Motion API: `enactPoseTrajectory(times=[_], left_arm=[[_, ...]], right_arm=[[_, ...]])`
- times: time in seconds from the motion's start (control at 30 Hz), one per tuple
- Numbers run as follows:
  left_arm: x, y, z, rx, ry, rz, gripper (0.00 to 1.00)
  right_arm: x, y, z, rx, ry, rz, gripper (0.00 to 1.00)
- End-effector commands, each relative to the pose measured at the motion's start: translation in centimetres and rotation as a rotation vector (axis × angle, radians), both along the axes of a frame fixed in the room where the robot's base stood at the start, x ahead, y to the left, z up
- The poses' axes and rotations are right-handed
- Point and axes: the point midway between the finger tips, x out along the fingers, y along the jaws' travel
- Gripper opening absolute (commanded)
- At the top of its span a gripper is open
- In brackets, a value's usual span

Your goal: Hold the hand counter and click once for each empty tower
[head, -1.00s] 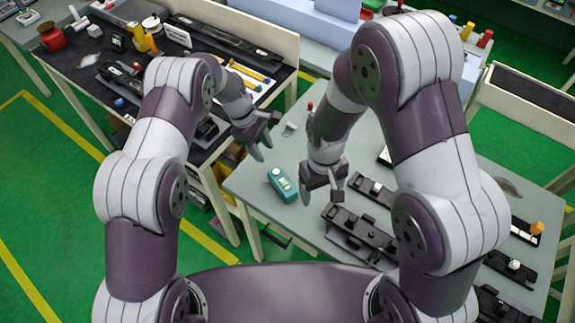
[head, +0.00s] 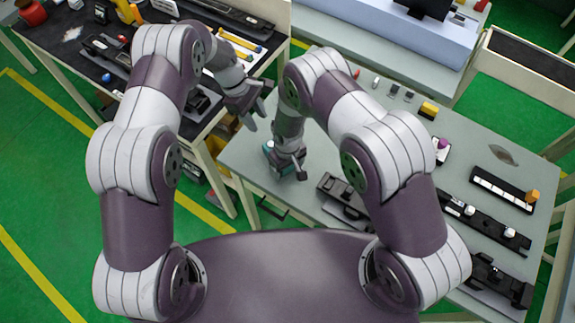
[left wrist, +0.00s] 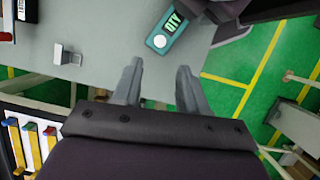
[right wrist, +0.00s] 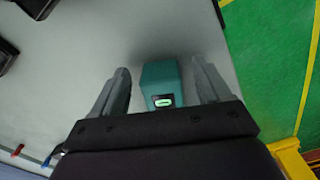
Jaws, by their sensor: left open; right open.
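The teal hand counter (right wrist: 161,82) lies on the grey table and shows between the two fingers of my right gripper (right wrist: 161,85) in the right wrist view. In the head view the counter (head: 268,148) is mostly hidden behind my right gripper (head: 289,172), which points down over it. My right gripper is open, its fingers on either side of the counter. In the left wrist view the counter (left wrist: 166,34) shows its QTY label beyond my left gripper (left wrist: 160,72). My left gripper (head: 252,112) is open and empty, off the table's left edge. No thing is clearly recognisable as a tower.
Black rail-like fixtures (head: 345,200) stand on the right table, with more (head: 485,220) at its right side. A white-celled strip (head: 503,188) and a yellow block (head: 428,110) lie farther back. The dark-topped left table (head: 90,55) holds tools. A small grey clip (left wrist: 67,55) lies on the grey table.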

Motion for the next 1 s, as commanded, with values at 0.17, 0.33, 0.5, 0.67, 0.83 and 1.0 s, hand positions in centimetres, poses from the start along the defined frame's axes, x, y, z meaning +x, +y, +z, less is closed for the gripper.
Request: enactPoseTrajectory(times=[0.17, 0.33, 0.5, 0.67, 0.83, 1.0], left_arm=[[0.0, 0.0, 0.01, 0.0, 0.0, 0.0, 0.43], [0.0, 0.0, 0.0, 0.0, 0.0, 0.0, 0.43], [0.0, 0.0, 0.0, 0.0, 0.0, 0.0, 0.43], [0.0, 0.0, 0.0, 0.0, 0.0, 0.0, 0.0], [0.0, 0.0, 0.0, 0.0, 0.0, 0.0, 0.0], [0.0, 0.0, 0.0, 0.0, 0.0, 0.0, 0.0]], right_arm=[[0.03, 0.01, -0.47, 0.001, -0.001, 0.0, 0.77], [0.03, 0.01, -0.44, 0.001, -0.001, 0.0, 0.67], [0.03, 0.01, -0.42, 0.001, -0.001, 0.0, 0.17], [0.04, 0.01, -0.4, 0.001, -0.001, 0.0, 0.17], [0.05, 0.02, -0.39, 0.001, -0.001, 0.0, 0.17], [0.05, 0.02, -0.39, 0.001, -0.002, 0.0, 0.17]])
